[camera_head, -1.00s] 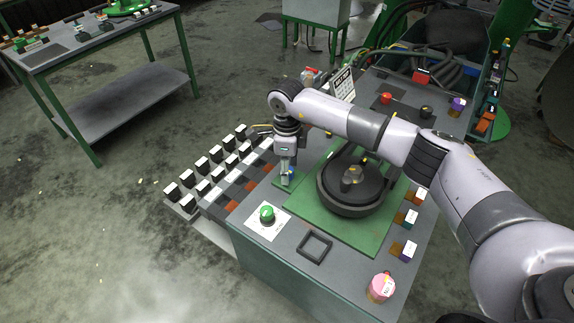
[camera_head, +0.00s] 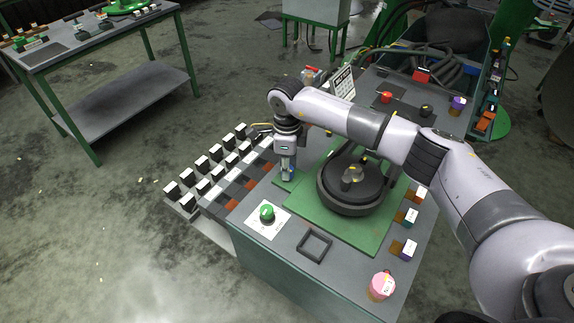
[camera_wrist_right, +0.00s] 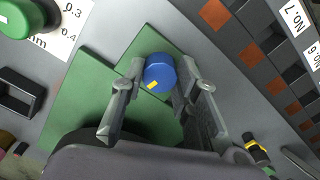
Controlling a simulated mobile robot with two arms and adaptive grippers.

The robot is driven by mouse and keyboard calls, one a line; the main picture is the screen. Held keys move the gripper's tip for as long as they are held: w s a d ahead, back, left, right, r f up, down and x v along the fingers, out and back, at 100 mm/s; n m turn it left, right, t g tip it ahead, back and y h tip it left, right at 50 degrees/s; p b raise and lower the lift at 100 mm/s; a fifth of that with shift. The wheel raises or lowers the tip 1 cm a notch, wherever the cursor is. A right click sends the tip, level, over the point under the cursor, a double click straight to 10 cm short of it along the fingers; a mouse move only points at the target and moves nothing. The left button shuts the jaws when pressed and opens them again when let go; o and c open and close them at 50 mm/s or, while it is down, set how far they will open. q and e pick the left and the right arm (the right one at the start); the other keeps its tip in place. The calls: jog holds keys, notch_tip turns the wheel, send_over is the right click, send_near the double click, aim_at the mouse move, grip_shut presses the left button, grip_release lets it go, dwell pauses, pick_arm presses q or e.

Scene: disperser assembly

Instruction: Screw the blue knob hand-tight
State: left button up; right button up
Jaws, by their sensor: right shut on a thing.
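The blue knob (camera_wrist_right: 159,73) shows in the right wrist view as a round blue cap with a yellow mark on its face. It is over a small green plate at the corner of the larger green plate (camera_head: 372,244). My right gripper (camera_wrist_right: 161,82) is shut on the blue knob, with a finger on each side of it. In the head view my right gripper (camera_head: 286,174) points down at the table's left side, and the knob is mostly hidden by the fingers. The knob's thread and seat are hidden. My left gripper is not in view.
A round black turntable (camera_head: 345,187) stands close to the right of my gripper. A green button (camera_head: 267,212) on a white card and a black square frame (camera_head: 314,245) are nearer. Several black-and-white blocks (camera_head: 215,152) stand left. A pink-topped jar (camera_head: 381,286) is at the front corner.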

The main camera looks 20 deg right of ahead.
jog(key=shift+m, duration=0.3)
jog(key=m+b, duration=0.2)
jog(key=m, duration=0.1)
jog(key=shift+f, duration=0.15)
jog(key=m+b, duration=0.3)
jog(key=m, duration=0.3)
jog(key=shift+m, duration=0.4)
jog(key=m+b, duration=0.1)
jog(key=m, duration=0.4)
jog(key=m+b, duration=0.1)
jog(key=m, duration=0.5)
jog(key=shift+r, duration=0.2)
jog(key=shift+d+m, duration=0.1)
jog(key=shift+m, duration=0.3)
jog(key=o, duration=1.1)
jog(key=shift+o, duration=0.2)
